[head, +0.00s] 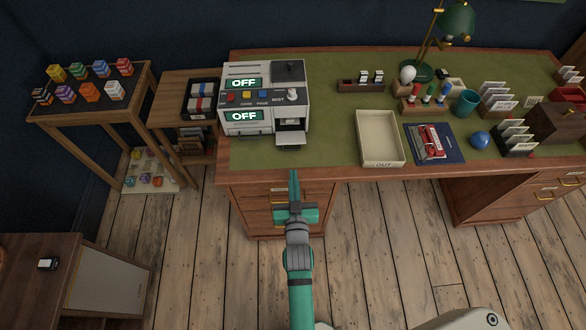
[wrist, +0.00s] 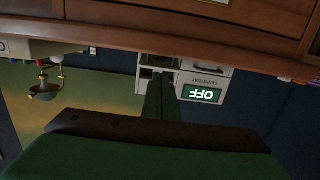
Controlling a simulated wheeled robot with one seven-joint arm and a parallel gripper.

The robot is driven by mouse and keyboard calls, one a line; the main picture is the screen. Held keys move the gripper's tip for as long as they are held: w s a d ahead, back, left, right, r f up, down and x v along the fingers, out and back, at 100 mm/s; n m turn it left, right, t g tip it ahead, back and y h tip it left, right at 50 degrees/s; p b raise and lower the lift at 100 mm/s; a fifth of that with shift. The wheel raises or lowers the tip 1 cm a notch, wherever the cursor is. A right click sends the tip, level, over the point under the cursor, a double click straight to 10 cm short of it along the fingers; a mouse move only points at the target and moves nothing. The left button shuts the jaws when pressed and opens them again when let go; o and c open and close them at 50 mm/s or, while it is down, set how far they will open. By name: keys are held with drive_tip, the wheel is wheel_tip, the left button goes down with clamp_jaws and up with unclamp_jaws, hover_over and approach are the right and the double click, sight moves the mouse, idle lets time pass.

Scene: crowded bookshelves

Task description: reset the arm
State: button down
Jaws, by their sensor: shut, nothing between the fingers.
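My arm reaches forward over the floor, with my gripper (head: 293,178) just in front of the desk's front edge, below the grey machine. Its fingers are shut with nothing between them. In the wrist view my shut gripper (wrist: 162,85) points at the desk and the machine, which appear upside down. No held object shows.
The desk (head: 340,172) has a green top. On it stand the grey machine (head: 262,128) with two OFF displays, a cream OUT tray (head: 365,140), a blue folder (head: 457,143), a teal cup (head: 466,103) and a green lamp (head: 458,20). Side tables (head: 100,112) stand left. Floor in front is clear.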

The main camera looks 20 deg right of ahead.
drive_tip(key=shift+s+a+r, duration=0.1)
drive_tip(key=shift+s, duration=0.3)
drive_tip(key=s+a+n+y, duration=0.1)
drive_tip(key=s+a, duration=0.4)
drive_tip(key=s, duration=0.3)
drive_tip(key=s+a+n+y, duration=0.1)
drive_tip(key=s+a, duration=0.3)
drive_tip(key=s, duration=0.3)
drive_tip(key=s+a+r+y, duration=0.1)
drive_tip(key=s+a+r, duration=0.1)
drive_tip(key=s, duration=0.3)
drive_tip(key=s+a+r, duration=0.2)
drive_tip(key=s+r, duration=0.1)
drive_tip(key=s, duration=0.2)
drive_tip(key=s+a+r+n+y, duration=0.1)
drive_tip(key=s+a+r, duration=0.1)
drive_tip(key=s, duration=0.3)
drive_tip(key=shift+s+r+g+y, duration=0.25)
drive_tip(key=shift+r+g+y, duration=0.05)
drive_tip(key=shift+r+g, duration=0.1)
